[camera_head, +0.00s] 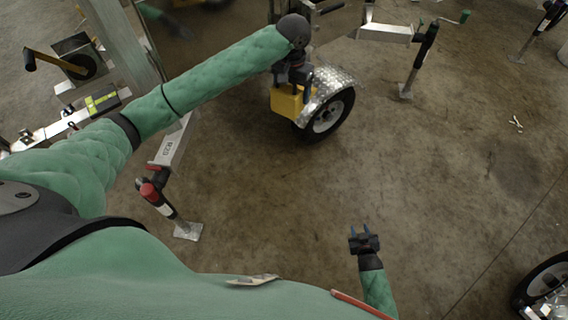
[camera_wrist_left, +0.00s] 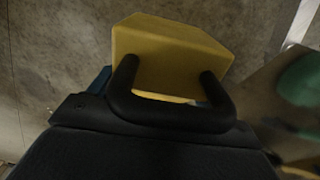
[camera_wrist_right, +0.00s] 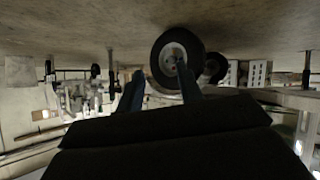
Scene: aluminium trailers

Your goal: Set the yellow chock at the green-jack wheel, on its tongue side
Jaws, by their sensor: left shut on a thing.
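My left gripper (camera_head: 292,86) is shut on the yellow chock (camera_head: 286,103), held beside the wheel (camera_head: 330,116) under a diamond-plate fender. The chock is on the wheel's left in the head view and overlaps its fender; I cannot tell if it touches the tyre or floor. The yellow chock also fills the upper middle of the left wrist view (camera_wrist_left: 165,55), behind a dark loop handle. The green-handled jack (camera_head: 427,45) stands right of this wheel, on the tongue (camera_head: 385,32). My right gripper (camera_head: 363,236) is open and empty, low over bare floor.
A red-topped jack (camera_head: 160,198) on another trailer's tongue (camera_head: 172,150) stands at left, below my left arm. Another wheel (camera_head: 545,285) is at the lower right corner. A small pale item (camera_head: 516,123) lies on the floor. The floor right of the fendered wheel is clear.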

